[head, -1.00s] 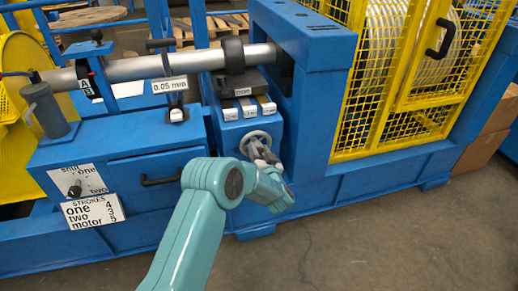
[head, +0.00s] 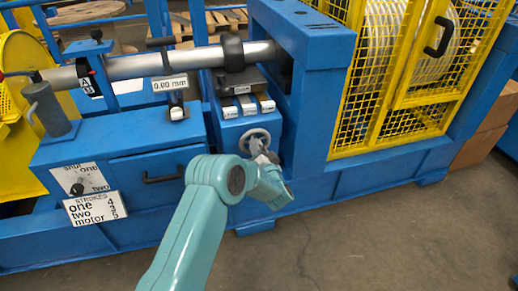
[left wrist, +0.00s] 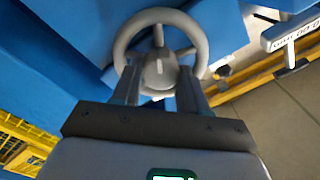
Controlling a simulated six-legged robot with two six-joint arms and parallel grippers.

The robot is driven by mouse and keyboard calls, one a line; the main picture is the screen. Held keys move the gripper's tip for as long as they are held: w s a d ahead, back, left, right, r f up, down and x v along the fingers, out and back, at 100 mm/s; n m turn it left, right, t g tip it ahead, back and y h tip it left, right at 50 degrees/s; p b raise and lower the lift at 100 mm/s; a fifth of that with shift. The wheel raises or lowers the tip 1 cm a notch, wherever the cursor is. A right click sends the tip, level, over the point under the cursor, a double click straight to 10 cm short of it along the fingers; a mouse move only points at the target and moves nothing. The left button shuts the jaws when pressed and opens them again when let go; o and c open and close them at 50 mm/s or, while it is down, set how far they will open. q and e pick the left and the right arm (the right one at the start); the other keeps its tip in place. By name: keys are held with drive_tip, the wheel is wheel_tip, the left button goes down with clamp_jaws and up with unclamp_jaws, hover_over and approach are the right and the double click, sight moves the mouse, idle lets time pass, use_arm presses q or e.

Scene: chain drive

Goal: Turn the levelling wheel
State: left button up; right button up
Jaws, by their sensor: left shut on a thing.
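The levelling wheel (head: 255,136) is a small grey handwheel on the front of a blue block below the shaft. In the left wrist view the wheel (left wrist: 160,16) shows its round rim, spokes and hub. My left gripper (head: 262,150) is at the wheel, its fingers on the lower part of the wheel, shut on it. In the left wrist view the two fingers (left wrist: 158,88) reach up to either side of the hub. A small display (head: 170,84) above reads 0.00 mm. My right gripper is not in view.
A yellow mesh guard (head: 400,80) stands right of the wheel. A blue drawer box (head: 130,150) with a black handle and a strokes sign (head: 95,208) is at left. A row of labelled keys (head: 248,108) sits just above the wheel. Floor in front is clear.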

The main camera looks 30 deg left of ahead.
use_arm(q)
drive_tip(key=shift+f, duration=0.1)
drive_tip(key=o, duration=1.1)
drive_tip(key=shift+c, duration=0.2)
drive_tip(key=shift+d, duration=0.1)
drive_tip(key=p+v, duration=0.2)
drive_tip(key=v, duration=1.4)
drive_tip(key=shift+s+p, duration=0.2)
drive_tip(key=shift+p, duration=0.15)
